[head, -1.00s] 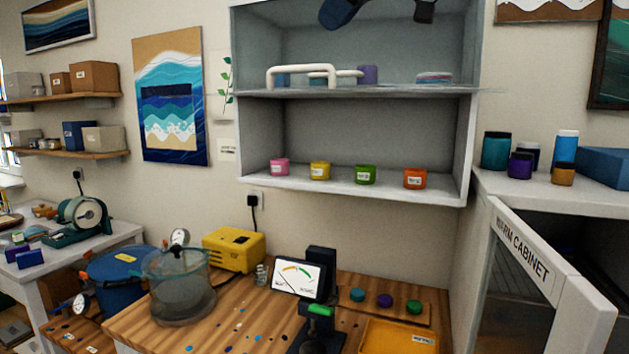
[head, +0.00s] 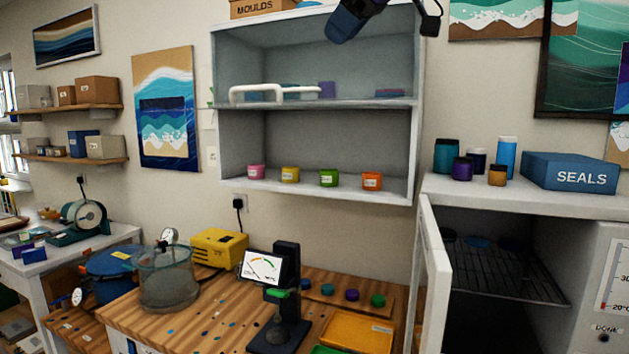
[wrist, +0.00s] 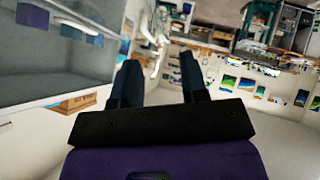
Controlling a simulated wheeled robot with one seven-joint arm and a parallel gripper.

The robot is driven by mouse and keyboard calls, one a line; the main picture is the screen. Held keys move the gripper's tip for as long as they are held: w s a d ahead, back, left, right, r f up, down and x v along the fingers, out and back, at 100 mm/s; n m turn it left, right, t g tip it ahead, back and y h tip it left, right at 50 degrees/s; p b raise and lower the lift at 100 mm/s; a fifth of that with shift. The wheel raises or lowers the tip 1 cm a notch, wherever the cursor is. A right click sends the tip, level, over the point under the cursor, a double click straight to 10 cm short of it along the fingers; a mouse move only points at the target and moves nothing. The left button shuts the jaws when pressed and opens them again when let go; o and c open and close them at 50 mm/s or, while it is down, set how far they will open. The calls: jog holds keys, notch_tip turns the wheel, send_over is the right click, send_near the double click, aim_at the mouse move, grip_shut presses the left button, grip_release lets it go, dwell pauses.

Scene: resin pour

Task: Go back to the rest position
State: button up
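My gripper (wrist: 160,78) shows in the wrist view with its two dark fingers well apart and nothing between them. In the head view a dark blue and black part of my arm hangs at the top edge, in front of the open wall shelf (head: 318,107). The gripper's fingertips cannot be made out clearly there. The wrist view looks across the room, tilted, with the shelf's grey panels at the left.
A pink jar (head: 257,172), a yellow jar, a green jar and an orange jar stand on the lower shelf. The cabinet door (head: 432,275) stands open at the right.

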jog(key=s+d+f+m+h, duration=0.2)
jog(key=s+d+f+m, duration=0.3)
jog(key=f, duration=0.6)
jog(key=s+d+f+m+g+h, duration=0.1)
jog(key=s+d+f+m, duration=0.4)
jog(key=s+d+f, duration=0.5)
jog(key=s+d+f+m+h, duration=0.4)
jog(key=s+d+f, duration=0.4)
jog(key=d+f, duration=0.2)
notch_tip(320, 180, down, 2)
jog(key=shift+d+f+m, duration=0.1)
jog(key=shift+d+m, duration=0.15)
jog(key=shift+m, duration=0.35)
